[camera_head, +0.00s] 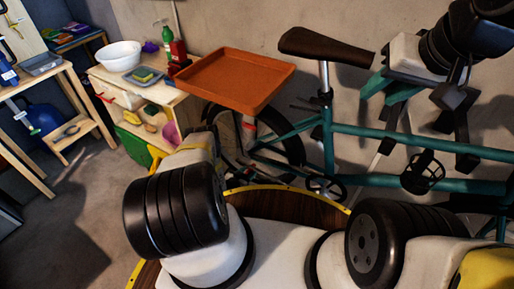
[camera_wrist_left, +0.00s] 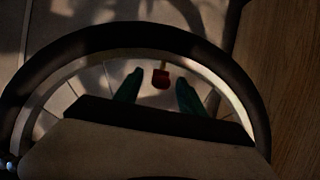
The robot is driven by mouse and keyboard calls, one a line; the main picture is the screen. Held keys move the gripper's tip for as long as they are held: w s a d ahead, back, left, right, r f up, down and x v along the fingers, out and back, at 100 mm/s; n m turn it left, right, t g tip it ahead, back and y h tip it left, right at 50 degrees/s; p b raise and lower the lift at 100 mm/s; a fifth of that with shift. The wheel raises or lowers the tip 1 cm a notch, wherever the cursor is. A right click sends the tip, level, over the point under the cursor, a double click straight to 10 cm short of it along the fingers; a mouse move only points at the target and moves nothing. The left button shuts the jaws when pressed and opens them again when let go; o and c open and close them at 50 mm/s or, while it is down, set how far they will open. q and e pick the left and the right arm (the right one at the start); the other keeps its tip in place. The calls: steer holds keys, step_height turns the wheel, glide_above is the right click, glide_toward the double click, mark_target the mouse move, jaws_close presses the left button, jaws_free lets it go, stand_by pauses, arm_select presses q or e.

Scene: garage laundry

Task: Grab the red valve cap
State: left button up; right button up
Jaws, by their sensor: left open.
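The red valve cap (camera_wrist_left: 161,80) shows in the left wrist view at the end of a thin, light-coloured stem, inside the curve of a dark tyre. My left gripper (camera_wrist_left: 160,92) is open. Its two teal fingers stand on either side of the cap in the picture, with gaps on both sides, and I see no contact. How far the cap is in depth is hard to tell. In the head view, the left arm hides most of that gripper and I cannot make out the cap clearly. My right gripper (camera_head: 387,90) is raised at the upper right, its teal fingers apart and empty.
A teal bicycle (camera_head: 350,140) leans along the wall, its rear wheel (camera_head: 291,145) beside my left arm. An orange tray (camera_head: 237,78) is near that wheel. A wooden cabinet (camera_head: 112,78) holds a white bowl (camera_head: 120,55). Floor (camera_head: 75,215) is clear at the left.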

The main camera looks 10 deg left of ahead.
arm_select(q)
jaws_close()
steer(key=shift+r, duration=0.1)
